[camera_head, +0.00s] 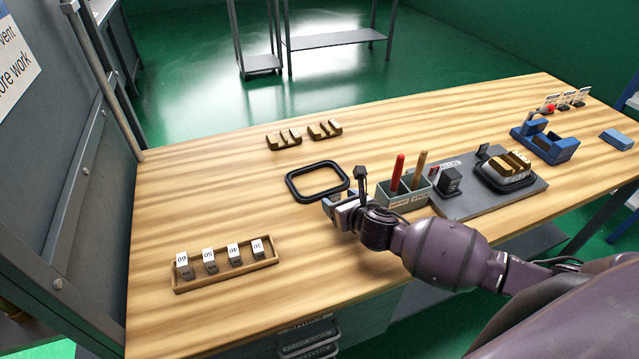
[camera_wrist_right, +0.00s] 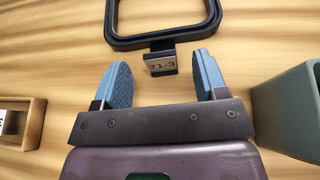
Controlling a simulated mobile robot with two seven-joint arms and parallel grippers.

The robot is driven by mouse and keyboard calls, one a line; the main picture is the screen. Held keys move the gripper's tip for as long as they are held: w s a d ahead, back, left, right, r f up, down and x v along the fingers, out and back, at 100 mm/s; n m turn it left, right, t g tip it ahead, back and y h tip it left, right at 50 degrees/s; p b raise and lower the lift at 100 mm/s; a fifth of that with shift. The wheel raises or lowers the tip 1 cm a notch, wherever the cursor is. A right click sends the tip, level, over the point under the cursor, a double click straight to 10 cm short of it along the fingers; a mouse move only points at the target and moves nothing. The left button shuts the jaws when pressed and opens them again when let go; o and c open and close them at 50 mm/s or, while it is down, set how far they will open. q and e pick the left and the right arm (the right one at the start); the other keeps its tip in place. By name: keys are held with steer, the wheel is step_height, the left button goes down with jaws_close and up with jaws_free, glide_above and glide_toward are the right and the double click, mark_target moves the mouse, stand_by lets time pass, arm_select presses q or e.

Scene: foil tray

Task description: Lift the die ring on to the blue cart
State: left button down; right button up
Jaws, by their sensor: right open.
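The die ring is a black rounded-rectangle frame (camera_head: 308,170) lying flat on the wooden table, left of the grey bin. Its near bar shows at the top of the right wrist view (camera_wrist_right: 135,43), with a small tag (camera_wrist_right: 161,64) marked "21-3" on it. My right gripper (camera_head: 340,203) is at the ring's near right corner. In the wrist view its blue fingers (camera_wrist_right: 160,70) are spread, with the tag between and just beyond the tips, apparently untouched. A blue shelf frame (camera_head: 632,201), possibly the blue cart, is cut off at the right edge. My left gripper is out of view.
A grey bin (camera_head: 397,201) with red and tan handles stands close right of my gripper. A dark mat (camera_head: 462,206) holds a second tray with brass blocks. A wooden rack (camera_head: 222,278) of numbered blocks lies front left. A blue stand (camera_head: 560,150) is farther right.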

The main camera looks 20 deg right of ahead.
mark_target(336, 197)
steer(key=shift+x, duration=1.65)
steer(key=c, duration=1.1)
steer(key=shift+r, duration=0.1)
jaws_close()
steer(key=shift+r, duration=0.15)
